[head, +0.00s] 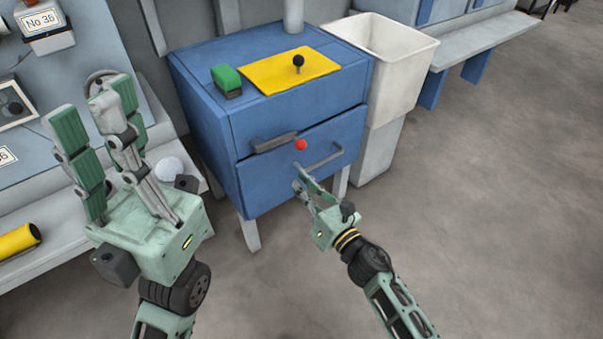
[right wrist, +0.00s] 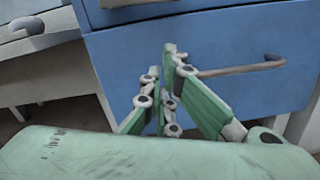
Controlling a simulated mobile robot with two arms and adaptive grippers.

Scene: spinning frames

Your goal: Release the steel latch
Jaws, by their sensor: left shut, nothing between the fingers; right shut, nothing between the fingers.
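The steel latch (head: 273,143) is a grey bar with a red ball knob (head: 301,144) at its right end. It lies nearly level across the front of the blue cabinet (head: 215,125), near the drawer's top edge. My right gripper (head: 301,180) is shut and empty, just below the knob and in front of the drawer, apparently apart from the latch. The right wrist view shows its fingers (right wrist: 173,55) together before the blue drawer front; the red knob is not visible there. My left gripper (head: 85,107) is shut and empty, raised at the left, away from the cabinet.
A grey drawer handle (head: 325,157) sits right of the knob, close to my right gripper. On the cabinet top are a yellow plate (head: 280,78) with a black-knobbed lever (head: 298,63) and a green block (head: 227,80). A white bin (head: 395,55) stands right; the floor in front is clear.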

